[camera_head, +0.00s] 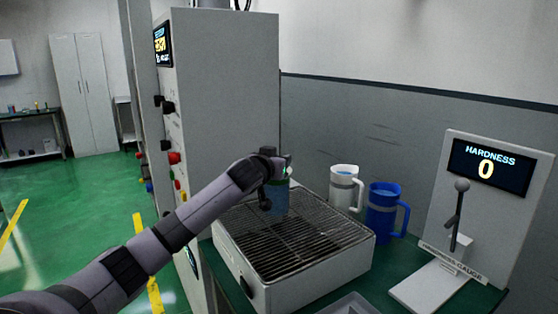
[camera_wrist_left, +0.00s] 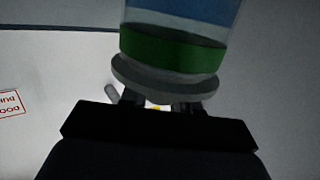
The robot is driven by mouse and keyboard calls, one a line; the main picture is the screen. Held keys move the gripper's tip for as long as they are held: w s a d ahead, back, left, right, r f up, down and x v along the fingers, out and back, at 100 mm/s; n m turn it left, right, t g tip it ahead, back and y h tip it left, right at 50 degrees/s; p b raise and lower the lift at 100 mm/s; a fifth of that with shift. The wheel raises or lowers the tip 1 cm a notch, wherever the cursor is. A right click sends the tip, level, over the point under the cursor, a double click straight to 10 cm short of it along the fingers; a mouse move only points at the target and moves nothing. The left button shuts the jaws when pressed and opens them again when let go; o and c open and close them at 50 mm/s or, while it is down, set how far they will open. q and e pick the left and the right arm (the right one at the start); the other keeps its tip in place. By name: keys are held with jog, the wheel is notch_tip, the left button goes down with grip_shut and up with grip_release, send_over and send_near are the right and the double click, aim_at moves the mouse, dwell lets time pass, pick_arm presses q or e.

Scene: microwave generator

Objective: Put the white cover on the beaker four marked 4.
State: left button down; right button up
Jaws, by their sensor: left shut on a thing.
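A clear beaker with blue contents and a green band (camera_head: 275,201) stands on the dark grill of the hot plate (camera_head: 234,264); no number on it is legible. In the left wrist view the beaker (camera_wrist_left: 176,46) fills the top. A pale grey-white disc-shaped cover (camera_wrist_left: 165,84) lies across the beaker's rim end, between it and my fingers. My left gripper (camera_head: 280,172) is at the beaker's top, and in the wrist view its fingers (camera_wrist_left: 162,101) are shut on the cover. I cannot tell whether the cover rests fully on the rim. My right gripper is out of view.
A white mug (camera_head: 343,186) and a blue mug (camera_head: 382,212) stand behind the hot plate. A hardness gauge (camera_head: 499,165) with a lever stands at the right, its display reading 0. A tall grey cabinet (camera_head: 225,90) with buttons is close on the left. A grey tray (camera_head: 352,304) lies in front.

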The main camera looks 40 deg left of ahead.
pick_arm(q)
jog(key=shift+f, duration=0.25)
jog(key=shift+c, duration=1.3)
grip_release()
jog(key=shift+r+p, duration=1.1)
jog(key=shift+r, duration=2.4)
